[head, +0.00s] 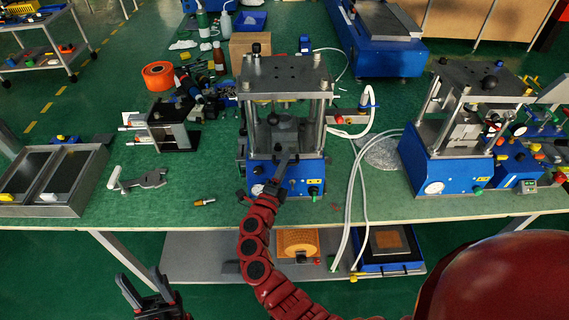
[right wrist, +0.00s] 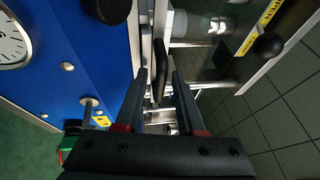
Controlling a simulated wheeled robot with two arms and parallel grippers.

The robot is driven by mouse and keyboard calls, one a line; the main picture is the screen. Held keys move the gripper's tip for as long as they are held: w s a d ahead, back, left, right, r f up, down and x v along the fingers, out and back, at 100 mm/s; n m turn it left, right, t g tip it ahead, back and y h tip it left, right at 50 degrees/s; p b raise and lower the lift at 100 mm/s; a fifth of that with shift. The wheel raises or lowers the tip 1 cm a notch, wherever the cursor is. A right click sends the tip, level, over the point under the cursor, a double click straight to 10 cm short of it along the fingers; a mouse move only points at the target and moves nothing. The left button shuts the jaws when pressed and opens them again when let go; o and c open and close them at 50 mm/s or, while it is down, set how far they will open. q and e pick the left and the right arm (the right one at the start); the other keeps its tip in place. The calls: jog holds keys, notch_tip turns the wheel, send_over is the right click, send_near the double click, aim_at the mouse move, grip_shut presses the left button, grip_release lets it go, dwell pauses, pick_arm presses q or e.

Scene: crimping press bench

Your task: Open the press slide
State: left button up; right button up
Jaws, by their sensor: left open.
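The press (head: 285,70) stands at the middle of the bench, with a steel top plate, posts and a blue base (head: 300,178) with a gauge. My right arm reaches its front, and my right gripper (head: 283,166) is at the slide area above the blue base. In the right wrist view, the gripper's dark fingers (right wrist: 160,80) are apart, with a dark handle-like bar (right wrist: 160,68) between them and gaps on both sides. A yellow label (right wrist: 272,12) and a black knob (right wrist: 268,45) are at the right. My left gripper (head: 142,282) is open and empty, below the bench's front edge.
A second blue press (head: 450,180) stands at the right. A metal tray (head: 50,205) and a caliper-like tool (head: 138,181) lie at the left. White hoses (head: 354,190) hang over the front edge. Loose tools and an orange spool (head: 158,75) lie behind left.

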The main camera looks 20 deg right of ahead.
grip_shut()
dwell(1.2)
